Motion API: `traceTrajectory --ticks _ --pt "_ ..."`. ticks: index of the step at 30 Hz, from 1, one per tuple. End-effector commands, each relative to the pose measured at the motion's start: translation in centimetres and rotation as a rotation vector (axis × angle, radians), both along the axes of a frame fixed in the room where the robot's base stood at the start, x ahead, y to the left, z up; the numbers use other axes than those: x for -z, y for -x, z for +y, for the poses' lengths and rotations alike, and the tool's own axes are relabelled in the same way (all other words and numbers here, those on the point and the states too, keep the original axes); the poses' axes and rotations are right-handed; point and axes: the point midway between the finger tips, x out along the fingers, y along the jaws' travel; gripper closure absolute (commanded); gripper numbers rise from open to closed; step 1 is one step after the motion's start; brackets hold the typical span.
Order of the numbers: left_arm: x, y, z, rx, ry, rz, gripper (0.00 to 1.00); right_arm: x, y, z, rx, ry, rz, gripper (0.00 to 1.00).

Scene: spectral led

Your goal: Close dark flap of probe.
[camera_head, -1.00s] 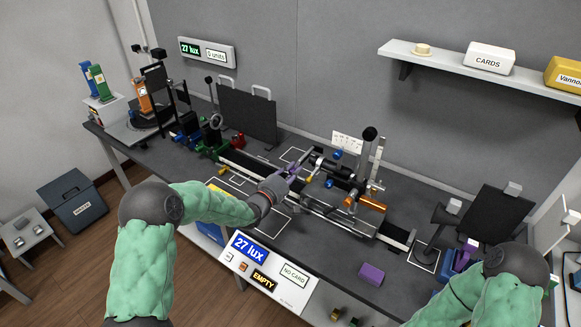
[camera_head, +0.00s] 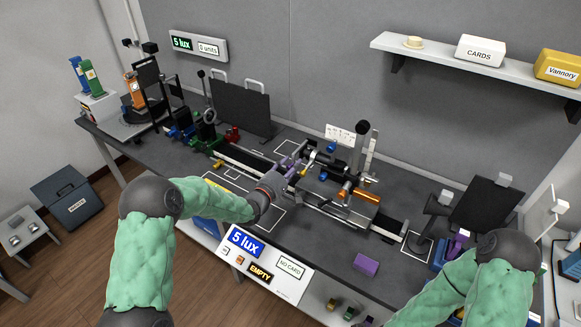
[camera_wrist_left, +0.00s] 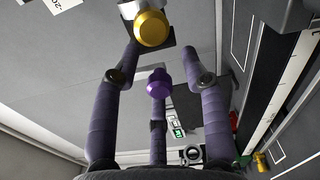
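The probe (camera_head: 340,172) appears to be the metal and black assembly on the bench rail, with an orange cylinder and a dark upright post. My left gripper (camera_head: 290,164) is at its left end, its purple fingers by the small dark parts there. In the left wrist view, the fingers of my left gripper (camera_wrist_left: 157,72) are spread, with nothing clearly clamped between them. A gold knob (camera_wrist_left: 151,27) in front of a small dark plate (camera_wrist_left: 160,44) lies just beyond the fingertips. I cannot tell surely whether this plate is the flap, or whether a finger touches it. My right gripper is out of view.
The rail (camera_head: 388,226) runs along the bench. A lux panel (camera_head: 246,243) reads 5 lux at the front edge. A purple block (camera_head: 365,264) lies front right. Black screens (camera_head: 241,108) stand at the back left. A shelf (camera_head: 430,61) hangs above.

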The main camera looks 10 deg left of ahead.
Motion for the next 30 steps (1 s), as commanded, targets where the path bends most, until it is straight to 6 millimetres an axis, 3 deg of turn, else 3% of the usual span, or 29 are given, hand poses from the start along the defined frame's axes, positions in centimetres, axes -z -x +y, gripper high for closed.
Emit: traceTrajectory --ticks 8,21,30 --pt "0.0 1.2 0.6 -0.002 0.0 0.0 0.56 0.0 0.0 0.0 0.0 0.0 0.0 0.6" --pt "0.0 8.9 3.3 -0.002 0.0 0.001 0.56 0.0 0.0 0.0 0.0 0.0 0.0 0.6" --pt "0.0 11.2 4.1 0.0 0.0 0.001 0.56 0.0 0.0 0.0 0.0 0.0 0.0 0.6"
